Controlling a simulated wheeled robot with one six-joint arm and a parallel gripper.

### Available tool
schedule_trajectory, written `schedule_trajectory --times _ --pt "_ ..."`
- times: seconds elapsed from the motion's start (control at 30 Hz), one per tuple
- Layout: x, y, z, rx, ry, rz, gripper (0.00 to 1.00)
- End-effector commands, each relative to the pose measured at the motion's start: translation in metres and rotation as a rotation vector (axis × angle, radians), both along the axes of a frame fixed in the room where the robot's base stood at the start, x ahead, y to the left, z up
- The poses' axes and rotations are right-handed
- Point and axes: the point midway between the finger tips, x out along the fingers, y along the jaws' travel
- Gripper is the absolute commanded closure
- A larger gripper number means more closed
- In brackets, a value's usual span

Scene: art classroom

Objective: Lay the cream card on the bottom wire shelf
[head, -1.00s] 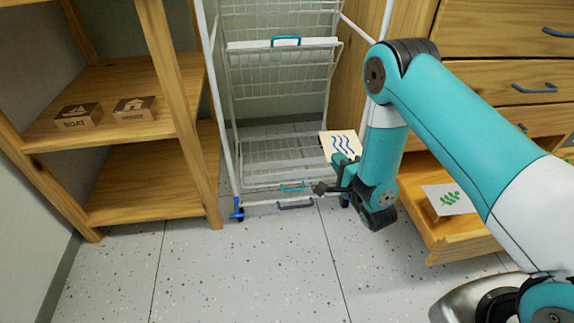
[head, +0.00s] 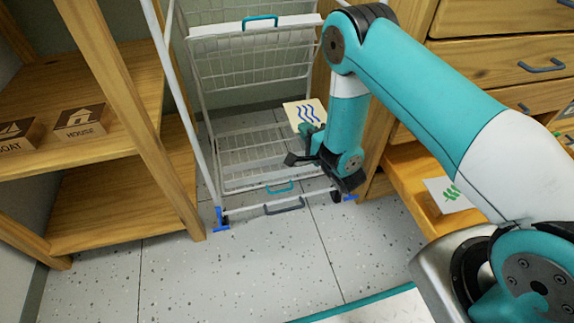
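The cream card (head: 299,106) with blue wavy lines shows at the far side of my gripper (head: 303,145). My gripper appears shut on the card's near edge, though the fingertips are partly hidden. The card looks to be above the right part of the bottom wire shelf (head: 240,158); the gap between them is hard to judge.
A higher wire shelf (head: 255,66) stands above. A wooden shelf unit (head: 120,195) with a house block (head: 80,122) is at left. An open drawer (head: 408,178) holding a green-leaf card (head: 446,196) is at right. Floor in front is clear.

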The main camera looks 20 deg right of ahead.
Motion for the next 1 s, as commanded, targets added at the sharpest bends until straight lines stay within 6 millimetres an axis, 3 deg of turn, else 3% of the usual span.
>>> schedule_trajectory --times 0.03,0.1,0.4,0.67,0.9,1.0 --pt "-0.001 0.003 -0.023 -0.001 0.002 0.004 1.00" --pt "-0.001 0.005 -0.045 -0.001 0.002 0.007 1.00" --pt "0.000 0.007 -0.122 0.000 0.000 0.010 1.00" --pt "0.000 0.005 -0.142 0.000 0.000 0.008 1.00" --pt "0.000 0.005 -0.179 0.000 0.000 0.007 1.00" --pt "0.000 0.004 -0.182 0.000 -0.001 0.006 1.00"
